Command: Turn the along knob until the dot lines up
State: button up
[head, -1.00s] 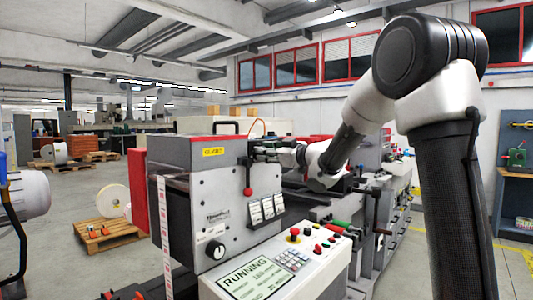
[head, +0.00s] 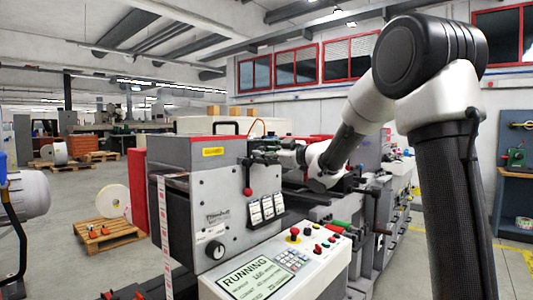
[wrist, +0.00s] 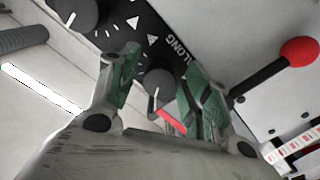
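The along knob (wrist: 158,82) is a dark round knob beside the printed word ALONG in the wrist view. A pale line shows on its lower left part. My gripper (wrist: 158,78) has its two green-padded fingers apart, one on either side of this knob. Small gaps seem to show between pads and knob; contact is not clear. A red strip (wrist: 172,121) lies just below the knob. I cannot make out a dot. In the head view my gripper (head: 262,155) is at the top right of the grey machine head (head: 205,190), and the knob is hidden there.
A second dark knob (wrist: 82,12) with white ticks is at the top left of the wrist view. A red-balled lever (wrist: 299,51) stands to the right. A panel (head: 256,280) reading RUNNING and a lower knob (head: 215,250) are on the machine's front.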

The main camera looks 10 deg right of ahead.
jog(key=v, duration=1.2)
dwell(0.3)
